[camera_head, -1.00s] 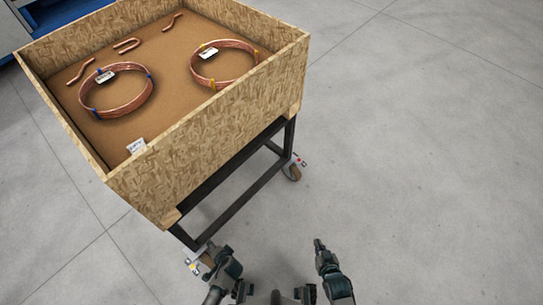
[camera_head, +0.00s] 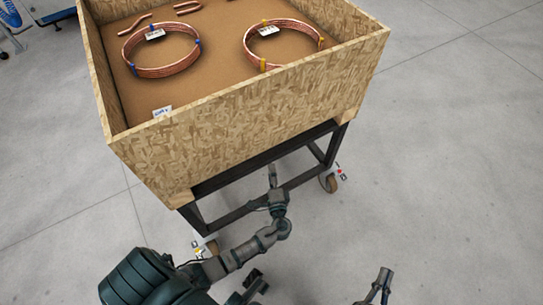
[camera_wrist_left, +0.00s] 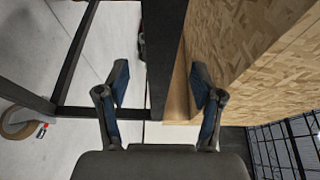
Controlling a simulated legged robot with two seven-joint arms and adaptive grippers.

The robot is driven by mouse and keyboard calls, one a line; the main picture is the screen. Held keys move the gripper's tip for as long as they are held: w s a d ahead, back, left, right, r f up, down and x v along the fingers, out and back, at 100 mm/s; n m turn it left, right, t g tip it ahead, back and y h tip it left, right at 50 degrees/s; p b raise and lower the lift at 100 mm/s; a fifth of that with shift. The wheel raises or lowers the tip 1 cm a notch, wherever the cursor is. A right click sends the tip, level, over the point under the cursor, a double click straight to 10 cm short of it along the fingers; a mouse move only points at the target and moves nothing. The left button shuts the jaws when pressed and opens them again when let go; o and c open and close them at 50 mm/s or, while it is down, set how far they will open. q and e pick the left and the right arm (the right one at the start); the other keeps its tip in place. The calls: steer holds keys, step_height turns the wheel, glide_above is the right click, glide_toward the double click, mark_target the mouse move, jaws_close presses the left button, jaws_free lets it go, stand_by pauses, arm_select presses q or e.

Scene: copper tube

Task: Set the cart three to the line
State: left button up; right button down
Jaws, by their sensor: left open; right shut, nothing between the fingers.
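The cart is a chipboard box (camera_head: 250,115) on a black metal frame (camera_head: 240,212) with casters (camera_head: 330,182). My left gripper (camera_head: 272,178) is beside the front of this frame, below the box wall. In the left wrist view my left gripper (camera_wrist_left: 160,88) is open, with a dark frame bar (camera_wrist_left: 165,50) lying between its fingertips in the picture; I cannot tell whether they touch it. The chipboard wall (camera_wrist_left: 250,45) fills the right of that view. My right gripper (camera_head: 383,278) is shut and empty over the floor at the bottom, apart from the cart.
Two copper coils (camera_head: 160,50) (camera_head: 283,42), bent tube pieces (camera_head: 135,23) and a white label (camera_head: 162,112) lie in the box. Blue equipment (camera_head: 10,14) stands at the far left. The grey floor (camera_head: 455,150) right of the cart is clear, with thin seams.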

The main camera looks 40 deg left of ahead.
mark_target(270, 162)
arm_select(q)
steer(key=x, duration=0.6)
steer(key=shift+w+a+f+b, duration=0.1)
steer(key=shift+w+a+b, duration=0.1)
steer(key=shift+b, duration=0.2)
steer(key=shift+w+a, duration=0.35)
steer(key=shift+a, duration=0.1)
arm_select(e)
steer(key=shift+s+d+r+t, duration=0.1)
steer(key=shift+s+r+t, duration=0.25)
steer(key=shift+r+t, duration=0.25)
steer(key=shift+s+d+r+t, duration=0.1)
steer(key=shift+s+r+t, duration=0.2)
steer(key=shift+r+t, duration=0.25)
arm_select(q)
jaws_close()
arm_select(e)
steer(key=shift+f, duration=0.1)
